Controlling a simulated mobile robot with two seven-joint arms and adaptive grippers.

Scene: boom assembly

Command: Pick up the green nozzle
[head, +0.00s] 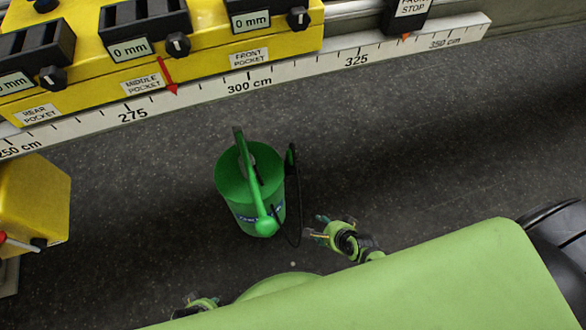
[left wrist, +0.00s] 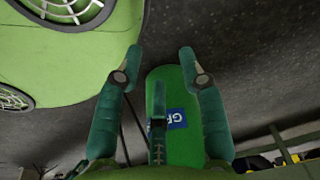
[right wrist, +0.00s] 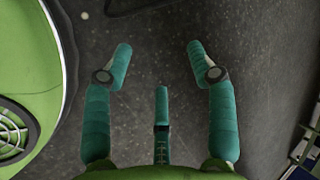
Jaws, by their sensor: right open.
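A slim dark-green piece at the end of a black hose, which looks like the green nozzle (head: 291,156), stands upright at the right side of the green canister (head: 228,183). The canister stands on the dark floor, with a bright green handle (head: 257,195) across its top. My right gripper (head: 314,227) is open and empty, low and to the right of the canister, apart from the nozzle. In the right wrist view the right gripper (right wrist: 158,52) has only floor between its fingers. My left gripper (left wrist: 160,60) is open; the canister (left wrist: 180,143) with its blue label shows behind its fingers.
A yellow block with pocket dials (head: 200,60) and a white centimetre ruler (head: 205,91) run along the back. A yellow box (head: 35,205) stands at the left. The hose (head: 299,210) hangs between the canister and my right gripper. Floor at the right is clear.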

